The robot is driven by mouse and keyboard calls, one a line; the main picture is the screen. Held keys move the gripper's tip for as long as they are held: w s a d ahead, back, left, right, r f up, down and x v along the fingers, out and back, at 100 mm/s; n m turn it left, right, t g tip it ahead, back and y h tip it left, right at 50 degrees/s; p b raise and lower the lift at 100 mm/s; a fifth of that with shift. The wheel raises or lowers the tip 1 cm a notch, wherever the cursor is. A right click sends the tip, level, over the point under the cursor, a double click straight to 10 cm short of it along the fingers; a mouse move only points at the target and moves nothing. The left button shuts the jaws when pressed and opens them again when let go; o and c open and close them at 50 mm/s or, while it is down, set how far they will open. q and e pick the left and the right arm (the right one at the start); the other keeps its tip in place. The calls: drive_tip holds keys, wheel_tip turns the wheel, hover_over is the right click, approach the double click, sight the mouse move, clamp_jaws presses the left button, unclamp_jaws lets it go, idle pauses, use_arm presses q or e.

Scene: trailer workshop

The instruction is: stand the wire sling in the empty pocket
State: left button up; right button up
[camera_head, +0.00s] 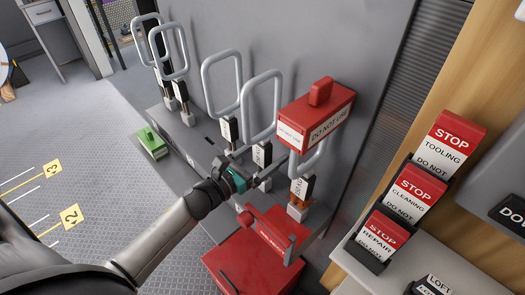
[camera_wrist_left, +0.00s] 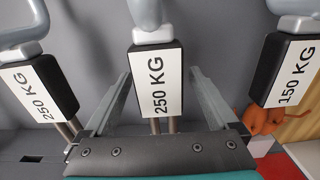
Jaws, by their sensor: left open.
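Several grey wire slings with black-and-white tags stand along a grey rack. My left gripper (camera_head: 262,172) is open low at the rack, in front of the sling (camera_head: 278,98) whose tag (camera_head: 262,153) shows there. In the left wrist view the open fingers (camera_wrist_left: 160,95) lie either side of that sling's "250 KG" tag (camera_wrist_left: 157,80); I cannot tell whether they touch it. Another "250 KG" sling (camera_wrist_left: 40,88) is at left and a "150 KG" sling (camera_wrist_left: 291,70) at right. A dark slot (camera_head: 210,141) in the rack top looks like an empty pocket.
A red "DO NOT USE" block (camera_head: 317,115) is above the right-hand sling. A red box (camera_head: 245,262) is below my gripper. A small green block (camera_head: 152,143) is at left. Red STOP signs (camera_head: 420,187) stand in a holder at right. The floor at left is clear.

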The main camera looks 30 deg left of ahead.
use_arm(q)
drive_tip(key=shift+x, duration=0.95)
clamp_jaws()
idle(0.3)
drive_tip(key=shift+r, duration=0.15)
